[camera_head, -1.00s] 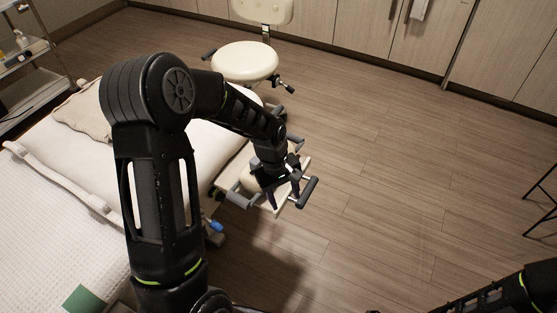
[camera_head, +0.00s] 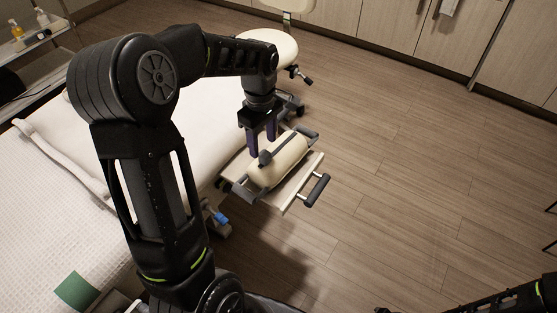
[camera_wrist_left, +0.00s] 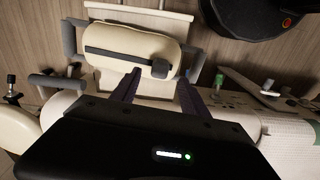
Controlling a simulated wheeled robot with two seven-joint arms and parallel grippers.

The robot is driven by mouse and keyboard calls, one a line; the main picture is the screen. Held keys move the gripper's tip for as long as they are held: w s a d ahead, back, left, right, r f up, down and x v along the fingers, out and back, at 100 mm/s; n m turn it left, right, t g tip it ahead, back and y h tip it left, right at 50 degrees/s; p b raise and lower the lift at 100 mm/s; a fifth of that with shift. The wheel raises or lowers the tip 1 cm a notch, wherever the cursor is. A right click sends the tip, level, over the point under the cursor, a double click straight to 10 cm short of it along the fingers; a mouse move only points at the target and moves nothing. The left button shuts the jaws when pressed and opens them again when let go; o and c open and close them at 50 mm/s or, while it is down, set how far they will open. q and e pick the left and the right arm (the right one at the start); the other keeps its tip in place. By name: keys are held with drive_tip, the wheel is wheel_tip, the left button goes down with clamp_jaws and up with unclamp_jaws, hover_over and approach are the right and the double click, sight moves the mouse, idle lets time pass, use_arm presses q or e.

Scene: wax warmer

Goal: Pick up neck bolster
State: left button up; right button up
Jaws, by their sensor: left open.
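The neck bolster (camera_head: 287,160) is a cream, rounded cushion with a grey strap and a dark buckle, lying on the small pale shelf at the end of the bed. It also shows at the top of the left wrist view (camera_wrist_left: 120,57). My left gripper (camera_head: 262,148) points down beside the bolster's bed-side, its dark purple fingers apart and empty. In the left wrist view, the open fingers (camera_wrist_left: 160,86) reach towards the bolster's near edge, by the buckle. Contact cannot be told. My right arm shows only at the bottom right; its gripper is not visible.
The shelf has grey handles, one on its outer bar (camera_head: 316,190). The white bed (camera_head: 50,200) lies to the left, with a green card (camera_head: 76,291) on it. A cream stool (camera_head: 268,47) stands behind my left arm.

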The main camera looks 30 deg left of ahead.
sight(265, 153)
use_arm(q)
drive_tip(key=shift+d+f, duration=0.2)
drive_tip(key=shift+f, duration=2.4)
drive_tip(key=shift+c, duration=0.4)
clamp_jaws()
drive_tip(key=shift+w, duration=0.1)
